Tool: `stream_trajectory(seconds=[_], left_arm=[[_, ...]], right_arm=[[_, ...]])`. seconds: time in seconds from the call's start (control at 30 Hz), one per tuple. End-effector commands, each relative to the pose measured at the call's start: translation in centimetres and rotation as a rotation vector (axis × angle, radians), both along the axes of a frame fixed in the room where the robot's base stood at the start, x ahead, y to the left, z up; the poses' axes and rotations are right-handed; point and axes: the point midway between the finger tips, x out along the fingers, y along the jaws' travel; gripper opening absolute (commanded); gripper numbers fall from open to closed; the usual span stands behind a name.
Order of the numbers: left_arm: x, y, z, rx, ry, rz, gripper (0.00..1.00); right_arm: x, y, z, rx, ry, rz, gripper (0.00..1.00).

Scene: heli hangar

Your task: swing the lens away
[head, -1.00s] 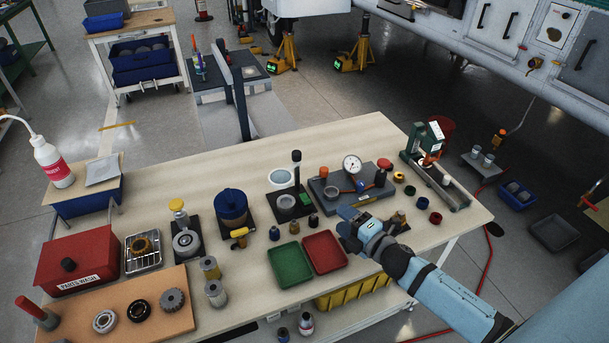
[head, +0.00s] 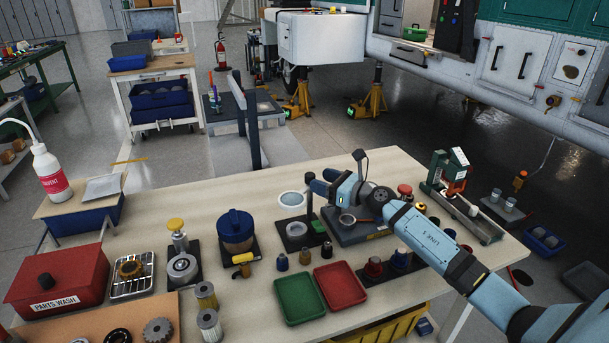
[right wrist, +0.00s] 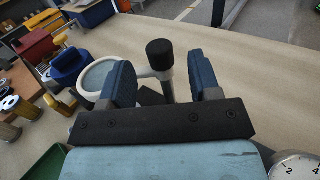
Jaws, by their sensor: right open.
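The lens is a pale round glass in a white ring (head: 291,199), beside an upright post over a small black stand (head: 296,237) on the bench. In the right wrist view the two blue fingers of my gripper (right wrist: 160,68) are spread apart. The black knob (right wrist: 160,54) on the post shows in the gap between them, with clear space on both sides. The lens ring (right wrist: 86,86) is to the left, partly hidden by the left finger. My left gripper is not in view.
A dial gauge (right wrist: 295,166) is close on the right of my gripper. Its grey plate (head: 346,236) lies under my arm. Green (head: 299,300) and red (head: 340,287) trays are in front. A blue-lidded pot (head: 236,228) stands left. The bench behind the lens is clear.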

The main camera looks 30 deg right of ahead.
Motion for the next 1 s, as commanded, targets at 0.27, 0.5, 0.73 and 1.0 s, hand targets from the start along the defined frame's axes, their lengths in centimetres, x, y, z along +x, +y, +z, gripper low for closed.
stream_trajectory(seconds=[0.27, 0.5, 0.73, 1.0], left_arm=[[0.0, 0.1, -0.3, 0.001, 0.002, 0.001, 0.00], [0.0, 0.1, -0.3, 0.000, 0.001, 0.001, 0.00], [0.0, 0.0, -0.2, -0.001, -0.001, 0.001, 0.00], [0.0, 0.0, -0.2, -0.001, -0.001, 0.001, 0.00]], right_arm=[[4.5, 1.9, 0.0, 0.003, 0.000, 0.000, 0.57], [5.8, 2.5, 0.0, 0.002, 0.001, 0.001, 0.57], [5.8, 2.5, 0.0, 0.002, 0.001, 0.001, 0.57], [5.8, 2.5, 0.0, 0.002, 0.001, 0.001, 0.00]])
